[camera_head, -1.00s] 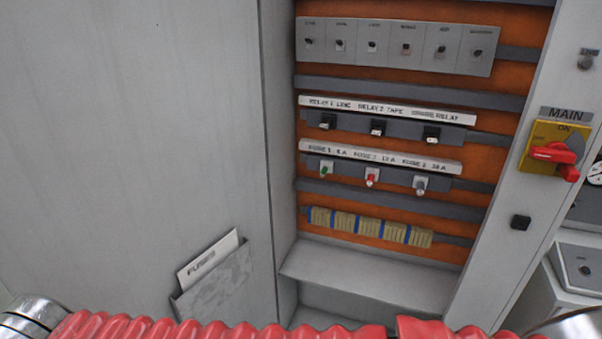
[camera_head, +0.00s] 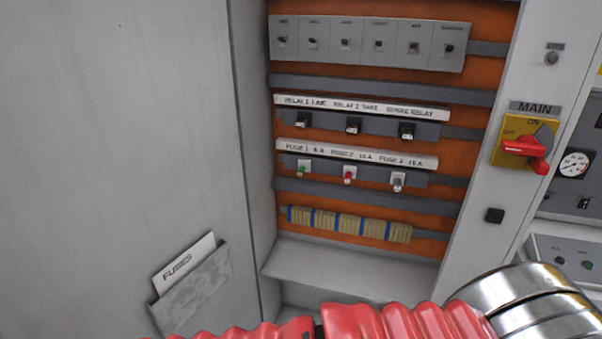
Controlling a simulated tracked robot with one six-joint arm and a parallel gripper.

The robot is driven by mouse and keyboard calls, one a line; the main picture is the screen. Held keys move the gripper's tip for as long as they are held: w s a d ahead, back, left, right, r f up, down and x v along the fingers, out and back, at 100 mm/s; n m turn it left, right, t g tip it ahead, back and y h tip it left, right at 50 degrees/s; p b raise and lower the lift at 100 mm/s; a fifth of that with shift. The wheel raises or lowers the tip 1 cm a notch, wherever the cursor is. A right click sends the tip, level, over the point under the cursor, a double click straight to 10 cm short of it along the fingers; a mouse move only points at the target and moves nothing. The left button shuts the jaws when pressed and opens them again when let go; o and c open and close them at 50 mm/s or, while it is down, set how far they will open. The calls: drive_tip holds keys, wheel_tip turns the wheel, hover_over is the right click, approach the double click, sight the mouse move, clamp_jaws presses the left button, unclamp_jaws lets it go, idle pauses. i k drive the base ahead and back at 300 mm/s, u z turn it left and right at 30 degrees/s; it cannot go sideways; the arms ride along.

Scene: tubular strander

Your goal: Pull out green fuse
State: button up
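The green fuse (camera_head: 303,169) sits in its white holder at the left end of the fuse row, under the label strip (camera_head: 356,153) that reads FUSE 1 at that end. A red fuse (camera_head: 349,174) is in the middle of the row and a grey fuse (camera_head: 398,181) is at the right. All three are inside the open orange-backed cabinet. My gripper is not in view; only a red ribbed sleeve and metal rings, apparently of my own arm, show along the bottom edge.
Relays (camera_head: 353,126) sit above the fuses, and a row of switches (camera_head: 379,45) is at the top. Tan terminal blocks (camera_head: 348,225) lie below. The red MAIN switch (camera_head: 525,149) is on the right frame. A FUSES pocket (camera_head: 192,287) hangs on the left grey panel. A bare ledge (camera_head: 350,268) lies below.

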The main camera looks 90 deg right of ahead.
sight(300, 171)
drive_tip(key=u, duration=0.05)
drive_tip(key=k, duration=1.8)
drive_tip(key=z, duration=0.5)
drive_tip(key=i, duration=1)
drive_tip(key=z, duration=0.05)
